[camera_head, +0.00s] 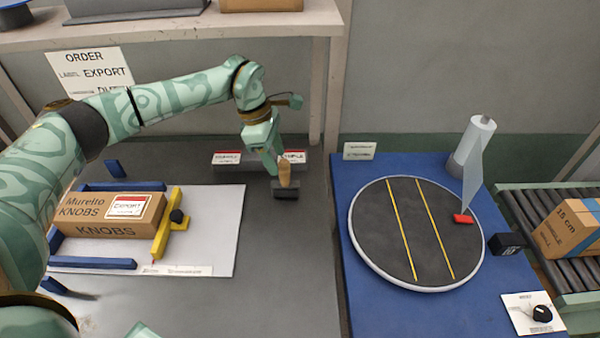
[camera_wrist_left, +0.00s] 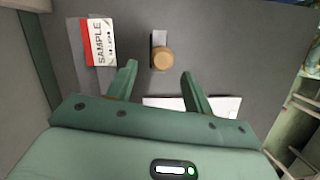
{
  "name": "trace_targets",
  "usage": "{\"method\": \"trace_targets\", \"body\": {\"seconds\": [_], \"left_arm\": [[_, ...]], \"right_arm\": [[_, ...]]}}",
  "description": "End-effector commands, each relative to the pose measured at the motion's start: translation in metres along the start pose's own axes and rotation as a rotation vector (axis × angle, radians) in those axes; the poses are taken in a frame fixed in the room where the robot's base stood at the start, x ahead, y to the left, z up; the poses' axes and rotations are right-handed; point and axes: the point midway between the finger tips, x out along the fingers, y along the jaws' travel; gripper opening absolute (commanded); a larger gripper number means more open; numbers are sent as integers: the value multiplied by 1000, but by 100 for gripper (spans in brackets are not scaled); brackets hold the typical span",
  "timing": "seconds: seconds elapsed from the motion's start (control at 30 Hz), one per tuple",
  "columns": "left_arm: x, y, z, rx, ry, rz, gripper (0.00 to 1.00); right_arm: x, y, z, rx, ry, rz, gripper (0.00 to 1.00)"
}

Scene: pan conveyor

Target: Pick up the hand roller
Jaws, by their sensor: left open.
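The hand roller has a tan wooden handle (camera_head: 285,174) standing up over a dark roller head (camera_head: 286,190). It is on the grey table, just right of the white sheet. My left gripper (camera_head: 272,160) is above and beside the handle, pointing down, and partly covers it. In the left wrist view, the open fingers (camera_wrist_left: 158,70) show with the round handle end (camera_wrist_left: 162,58) between and slightly beyond their tips. The fingers do not appear to touch it. My right gripper is not in view.
Two sample cards (camera_head: 228,157) lie behind the roller. A KNOBS carton (camera_head: 108,215) sits left among blue rails, with a yellow bar (camera_head: 166,225). A round turntable (camera_head: 415,280) stands on the blue table at right. Grey table in front of the roller is clear.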

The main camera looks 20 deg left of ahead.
Motion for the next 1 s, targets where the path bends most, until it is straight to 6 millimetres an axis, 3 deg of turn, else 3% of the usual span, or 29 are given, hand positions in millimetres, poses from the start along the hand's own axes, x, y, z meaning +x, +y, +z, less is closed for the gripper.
{"method": "trace_targets", "body": {"seconds": [0.5,0.73,0.77,0.9,0.93,1.0], "left_arm": [[71,1,8,0,1,-4,51],[73,2,8,-1,0,0,51],[73,2,8,-1,0,0,48],[73,2,8,-1,0,0,9],[73,2,8,-1,0,0,4],[73,2,9,-1,0,0,4]], "right_arm": [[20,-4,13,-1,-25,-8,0],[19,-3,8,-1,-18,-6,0],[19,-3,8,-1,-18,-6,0],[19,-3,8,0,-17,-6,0],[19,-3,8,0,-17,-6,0],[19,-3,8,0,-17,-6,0]]}}
